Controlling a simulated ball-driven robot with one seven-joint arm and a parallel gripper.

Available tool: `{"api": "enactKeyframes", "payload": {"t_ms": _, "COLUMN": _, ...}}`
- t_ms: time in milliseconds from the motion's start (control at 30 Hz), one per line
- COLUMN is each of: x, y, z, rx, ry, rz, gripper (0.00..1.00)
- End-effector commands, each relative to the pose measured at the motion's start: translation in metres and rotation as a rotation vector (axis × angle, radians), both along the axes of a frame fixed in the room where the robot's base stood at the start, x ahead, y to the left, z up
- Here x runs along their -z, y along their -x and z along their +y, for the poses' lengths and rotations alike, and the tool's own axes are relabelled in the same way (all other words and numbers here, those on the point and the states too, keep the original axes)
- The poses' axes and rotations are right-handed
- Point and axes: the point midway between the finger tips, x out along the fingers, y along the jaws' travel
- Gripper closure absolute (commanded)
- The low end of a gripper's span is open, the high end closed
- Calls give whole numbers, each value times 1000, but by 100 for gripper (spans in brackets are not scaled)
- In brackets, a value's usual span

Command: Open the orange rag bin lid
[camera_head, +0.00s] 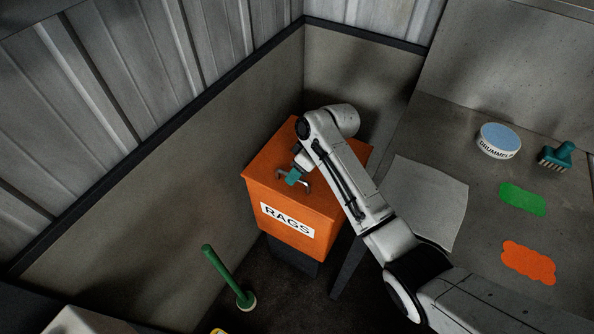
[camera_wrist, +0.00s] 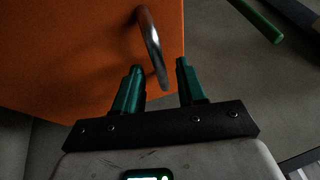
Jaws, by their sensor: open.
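The orange rag bin (camera_head: 328,232) stands in the wall corner with a white RAGS label on its front. Its lid (camera_head: 272,160) lies flat and looks closed. A metal bar handle (camera_head: 306,181) is on the lid. It also shows in the wrist view as a curved bar handle (camera_wrist: 151,45). My gripper (camera_head: 293,177) is over the lid at the handle. In the wrist view my gripper (camera_wrist: 160,78) has its teal fingers apart, with the near end of the handle between the fingertips. I cannot tell whether either finger touches it. My arm hides the lid's back right part.
A grey bench (camera_head: 475,225) stands right of the bin, with a white sheet (camera_head: 425,195), a DRUMMEL tin (camera_head: 498,141), a teal brush (camera_head: 556,156) and green and orange patches. A green-handled pole (camera_head: 228,275) stands front left of the bin. Walls close in left and behind.

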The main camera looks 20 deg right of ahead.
Motion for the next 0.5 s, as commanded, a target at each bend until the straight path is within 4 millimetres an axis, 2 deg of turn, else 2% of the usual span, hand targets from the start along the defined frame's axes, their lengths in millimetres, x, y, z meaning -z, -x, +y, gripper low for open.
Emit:
{"api": "enactKeyframes", "payload": {"t_ms": 200, "x": 0, "y": 0, "z": 0, "rx": 0, "ry": -1, "rz": -1, "gripper": 60}}
{"api": "enactKeyframes", "payload": {"t_ms": 500, "x": 0, "y": 0, "z": 0, "rx": 0, "ry": -1, "rz": -1, "gripper": 89}}
